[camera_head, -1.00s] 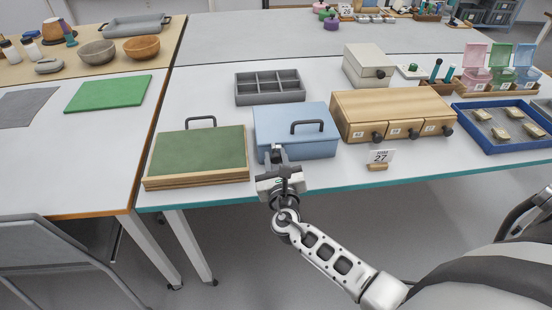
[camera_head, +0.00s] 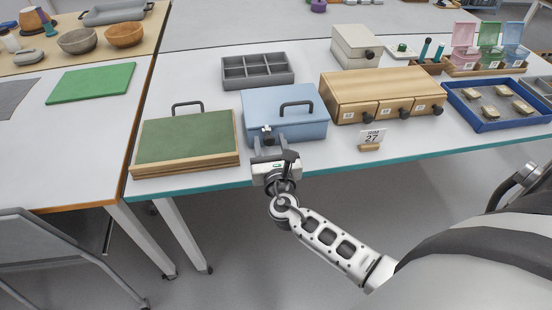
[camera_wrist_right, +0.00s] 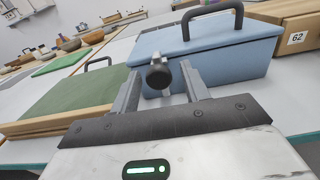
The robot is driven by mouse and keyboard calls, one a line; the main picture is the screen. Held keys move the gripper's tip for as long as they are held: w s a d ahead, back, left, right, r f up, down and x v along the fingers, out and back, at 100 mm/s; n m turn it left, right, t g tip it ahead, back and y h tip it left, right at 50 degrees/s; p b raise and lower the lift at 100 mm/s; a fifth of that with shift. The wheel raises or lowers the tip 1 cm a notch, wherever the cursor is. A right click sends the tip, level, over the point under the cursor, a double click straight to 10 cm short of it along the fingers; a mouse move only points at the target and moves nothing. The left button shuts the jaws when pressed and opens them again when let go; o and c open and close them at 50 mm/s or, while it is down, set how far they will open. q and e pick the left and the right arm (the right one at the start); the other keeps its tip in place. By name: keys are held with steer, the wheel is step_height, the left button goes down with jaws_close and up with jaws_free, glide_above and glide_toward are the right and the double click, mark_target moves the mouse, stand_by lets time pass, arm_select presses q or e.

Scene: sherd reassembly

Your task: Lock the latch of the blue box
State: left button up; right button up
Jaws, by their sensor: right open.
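The blue box (camera_head: 280,103) stands closed near the table's front edge, with a dark handle on its lid. It also shows in the right wrist view (camera_wrist_right: 222,62). Its latch appears as a dark round knob (camera_wrist_right: 158,76) on the front face, left of the middle. My right gripper (camera_head: 267,141) is open at the box's front left. In the right wrist view its two fingers (camera_wrist_right: 160,73) stand either side of the knob, with gaps visible; I cannot tell whether either touches it. The latch's small parts are too small to read in the head view. My left gripper is not in view.
A green-topped wooden case (camera_head: 185,138) stands close on the left. A wooden drawer box (camera_head: 380,92) stands on the right, with a "27" card (camera_head: 371,138) in front. A grey divided tray (camera_head: 257,72) lies behind. Floor is free before the table edge.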

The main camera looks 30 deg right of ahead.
steer(key=b+v, duration=0.1)
steer(key=v, duration=1.4)
steer(key=s+d+f+m+g, duration=0.25)
steer(key=s+m+g, duration=0.2)
steer(key=m, duration=0.65)
steer(key=s+d+f+m+g, duration=0.1)
steer(key=s+d+m+g, duration=0.2)
steer(key=m+g, duration=0.55)
steer(key=s+a+r+m+y, duration=0.1)
steer(key=s+a+m+y, duration=0.55)
steer(key=m, duration=0.35)
steer(key=w+a+f+t+y, duration=0.3)
steer(key=w+a+f+t, duration=0.2)
steer(key=w+a+t, duration=0.1)
steer(key=shift+w+a+t, duration=0.4)
steer(key=shift+w, duration=0.15)
steer(key=shift+r, duration=0.1)
steer(key=shift+c, duration=0.4)
